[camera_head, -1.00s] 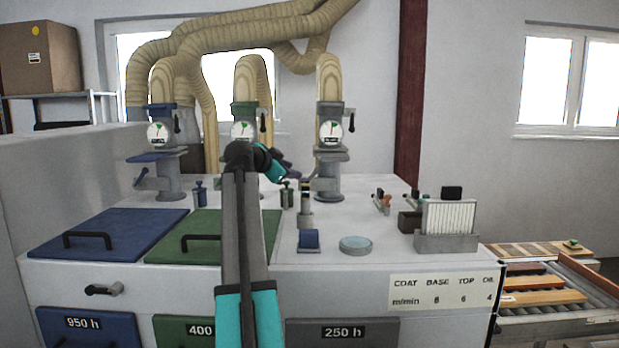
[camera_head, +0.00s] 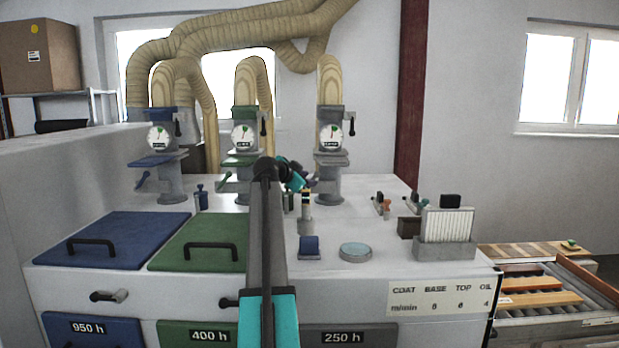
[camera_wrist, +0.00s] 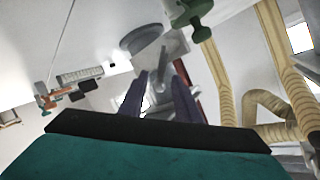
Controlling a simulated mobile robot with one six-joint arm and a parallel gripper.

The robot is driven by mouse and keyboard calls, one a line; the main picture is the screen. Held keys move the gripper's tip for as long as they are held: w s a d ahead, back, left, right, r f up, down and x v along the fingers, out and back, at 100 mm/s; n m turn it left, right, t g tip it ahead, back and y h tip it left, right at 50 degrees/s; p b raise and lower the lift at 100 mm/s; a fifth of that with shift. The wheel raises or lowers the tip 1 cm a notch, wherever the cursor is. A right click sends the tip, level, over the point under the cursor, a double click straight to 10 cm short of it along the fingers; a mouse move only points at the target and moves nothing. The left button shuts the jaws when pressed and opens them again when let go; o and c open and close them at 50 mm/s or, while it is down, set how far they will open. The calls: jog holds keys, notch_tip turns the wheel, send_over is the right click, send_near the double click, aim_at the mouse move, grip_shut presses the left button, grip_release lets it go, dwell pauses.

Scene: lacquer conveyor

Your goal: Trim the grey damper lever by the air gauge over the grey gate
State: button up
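The grey duct station stands at the back, the rightmost of three. Its round air gauge (camera_head: 331,131) has a white face with a green sector; the reading is too small to tell. The damper lever (camera_head: 351,127) beside it is dark and near vertical, on the gauge's right. The grey gate (camera_head: 331,158) is a flat plate under the gauge. My gripper (camera_head: 309,178) is in front of the grey station's lower column, below and left of the lever, apart from it. In the wrist view its two purple-grey fingers (camera_wrist: 160,78) are spread, with nothing visibly held.
A blue station (camera_head: 160,138) and a green station (camera_head: 243,135) stand to the left. A striped-top post (camera_head: 305,205), blue block (camera_head: 310,245), round dish (camera_head: 355,250) and panel holder (camera_head: 445,245) stand on the bench.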

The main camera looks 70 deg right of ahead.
jog(key=shift+p+x, duration=0.3)
jog(key=shift+x, duration=0.95)
jog(key=shift+f, duration=0.1)
grip_shut()
